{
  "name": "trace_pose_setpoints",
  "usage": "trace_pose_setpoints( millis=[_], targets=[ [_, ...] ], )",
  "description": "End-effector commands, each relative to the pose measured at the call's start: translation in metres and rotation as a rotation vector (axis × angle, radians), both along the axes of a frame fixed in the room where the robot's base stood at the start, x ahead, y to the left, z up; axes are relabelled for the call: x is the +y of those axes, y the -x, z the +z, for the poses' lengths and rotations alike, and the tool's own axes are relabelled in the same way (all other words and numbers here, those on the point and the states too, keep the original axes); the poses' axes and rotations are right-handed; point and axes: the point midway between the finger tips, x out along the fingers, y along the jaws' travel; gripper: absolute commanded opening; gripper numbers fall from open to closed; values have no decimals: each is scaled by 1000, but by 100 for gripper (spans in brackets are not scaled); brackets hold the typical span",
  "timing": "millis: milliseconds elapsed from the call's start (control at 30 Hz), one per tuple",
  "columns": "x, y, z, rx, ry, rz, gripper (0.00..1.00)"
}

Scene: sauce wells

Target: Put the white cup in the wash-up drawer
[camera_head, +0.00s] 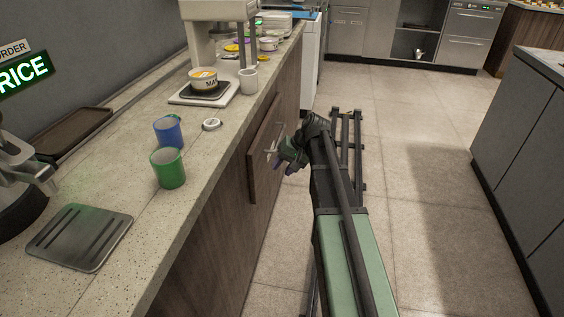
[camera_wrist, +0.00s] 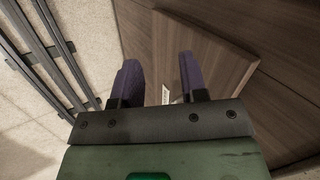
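The white cup (camera_head: 248,81) stands upright on the counter, beside the pale machine. A wooden drawer front (camera_head: 262,150) stands out from the counter's side; I cannot see inside it, nor read whether it is the wash-up drawer. My gripper (camera_head: 277,154) is low beside this front, far below and nearer than the cup. In the wrist view my gripper (camera_wrist: 158,80) has its two purple fingers apart, facing the wooden front (camera_wrist: 205,45). A small white piece, perhaps a label or handle part, shows between the fingers; contact cannot be told.
A green cup (camera_head: 168,169) and a blue cup (camera_head: 167,131) stand on the counter (camera_head: 205,165). A grey tray (camera_head: 80,238) lies nearer. Open floor (camera_head: 425,160) lies to the right.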

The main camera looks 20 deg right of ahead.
Motion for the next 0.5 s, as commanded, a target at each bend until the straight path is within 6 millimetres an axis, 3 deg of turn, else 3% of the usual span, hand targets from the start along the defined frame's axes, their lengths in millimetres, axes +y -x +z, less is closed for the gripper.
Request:
trace_pose_setpoints(
  millis=[33, 133, 233, 300, 400, 500],
  targets=[
    [-36, -38, -58, -41, -86, -49, 39],
    [-97, -93, -79, -159, -302, -133, 39],
    [-152, -137, -73, -292, -516, -193, 39],
    [-170, -153, -52, -360, -626, -208, 39],
    [-174, -159, -33, -403, -697, -212, 39],
    [-172, -158, -30, -407, -705, -211, 39]
  ],
)
